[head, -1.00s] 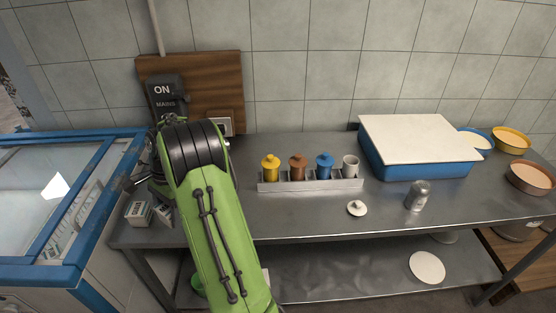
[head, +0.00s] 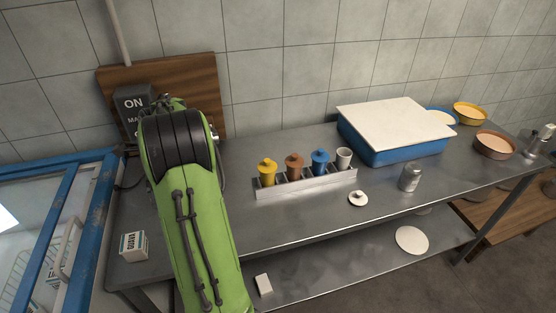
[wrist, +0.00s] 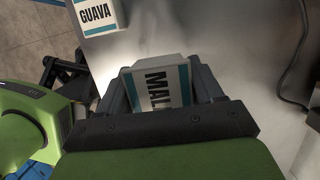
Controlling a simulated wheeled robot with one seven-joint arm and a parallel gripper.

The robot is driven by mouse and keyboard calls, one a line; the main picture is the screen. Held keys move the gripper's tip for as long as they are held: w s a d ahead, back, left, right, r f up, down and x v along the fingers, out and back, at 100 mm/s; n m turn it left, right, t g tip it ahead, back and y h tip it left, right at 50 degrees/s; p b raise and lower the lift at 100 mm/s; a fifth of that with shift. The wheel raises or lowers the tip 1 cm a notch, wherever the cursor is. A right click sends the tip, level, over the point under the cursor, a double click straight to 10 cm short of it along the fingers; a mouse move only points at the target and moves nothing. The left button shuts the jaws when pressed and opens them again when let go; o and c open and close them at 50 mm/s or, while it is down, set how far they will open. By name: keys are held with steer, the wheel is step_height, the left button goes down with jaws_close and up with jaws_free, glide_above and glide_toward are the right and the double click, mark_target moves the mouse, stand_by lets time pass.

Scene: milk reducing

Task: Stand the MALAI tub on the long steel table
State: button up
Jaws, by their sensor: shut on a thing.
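The MALAI tub (wrist: 160,85) is a white box with a blue band and dark letters. My gripper (wrist: 162,75) is shut on it, one finger on each side, in the wrist view. The long steel table (head: 285,220) runs across the head view, and its grey top (wrist: 190,30) shows beyond the tub in the wrist view. I cannot tell whether the tub touches the tabletop. In the head view my green arm hides the gripper and the tub.
A GUAVA tub (head: 134,246) stands at the table's left end, close to my gripper in the wrist view (wrist: 97,14). A rack (head: 307,183) of coloured jars, a lid (head: 358,198), a metal can (head: 410,177) and a blue tray (head: 395,150) stand farther right. A blue-framed freezer (head: 48,255) is at left.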

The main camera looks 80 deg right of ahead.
steer(key=shift+s+r, duration=0.1)
steer(key=shift+s, duration=0.25)
step_height(320, 180, down, 10)
steer(key=b, duration=0.4)
steer(key=o, duration=1.1)
